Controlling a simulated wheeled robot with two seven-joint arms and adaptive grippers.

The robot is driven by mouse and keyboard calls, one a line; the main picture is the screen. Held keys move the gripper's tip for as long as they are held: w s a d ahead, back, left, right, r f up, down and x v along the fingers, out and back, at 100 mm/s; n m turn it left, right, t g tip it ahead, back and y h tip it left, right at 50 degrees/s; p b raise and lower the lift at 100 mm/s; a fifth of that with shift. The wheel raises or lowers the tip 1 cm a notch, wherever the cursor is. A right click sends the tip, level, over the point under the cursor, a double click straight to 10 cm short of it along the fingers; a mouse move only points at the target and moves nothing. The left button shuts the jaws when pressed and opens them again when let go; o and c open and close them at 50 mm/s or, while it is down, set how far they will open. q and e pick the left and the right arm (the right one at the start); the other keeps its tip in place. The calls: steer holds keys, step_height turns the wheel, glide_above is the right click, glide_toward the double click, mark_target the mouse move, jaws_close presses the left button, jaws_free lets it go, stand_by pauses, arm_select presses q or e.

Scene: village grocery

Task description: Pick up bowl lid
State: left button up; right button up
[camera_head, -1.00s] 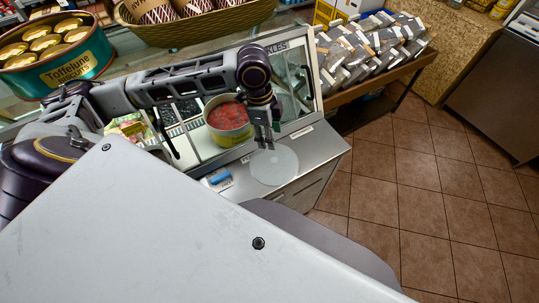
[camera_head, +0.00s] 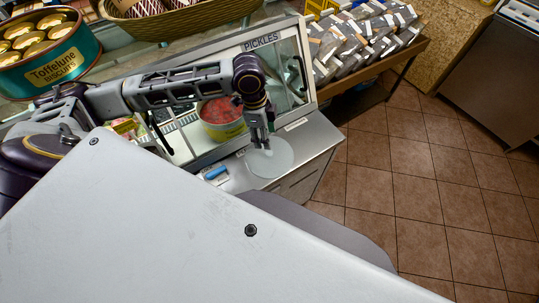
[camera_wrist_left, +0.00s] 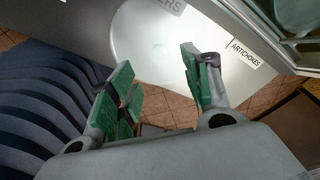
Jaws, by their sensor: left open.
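The bowl lid (camera_head: 272,160) is a round, pale translucent disc lying flat on the grey counter ledge in front of the pickles case. It also shows in the left wrist view (camera_wrist_left: 150,48), beyond the fingers. My left gripper (camera_head: 262,146) points down over the lid's far part, and its fingers hide some of it. In the left wrist view its green-padded fingers (camera_wrist_left: 160,64) are apart with nothing between them. I cannot tell whether the tips touch the lid. My right gripper is out of view.
A tub of red food (camera_head: 222,117) stands in the glass case behind the gripper. A blue object (camera_head: 214,172) lies on the ledge left of the lid. An "ARTICHOKES" label (camera_wrist_left: 244,54) is beside the lid. Tiled floor (camera_head: 420,190) is open at the right.

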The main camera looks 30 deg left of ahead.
mark_target(269, 152)
arm_select(q)
steer(key=shift+d+f, duration=0.15)
steer(key=shift+f, duration=0.85)
steer(key=shift+d+f, duration=0.15)
steer(key=shift+f, duration=0.8)
steer(key=shift+w+d+f, duration=0.1)
steer(key=shift+d+f, duration=0.1)
steer(key=shift+f, duration=1.1)
steer(key=shift+w+d+f, duration=0.1)
steer(key=shift+d+f, duration=0.1)
steer(key=shift+f, duration=1.05)
jaws_close()
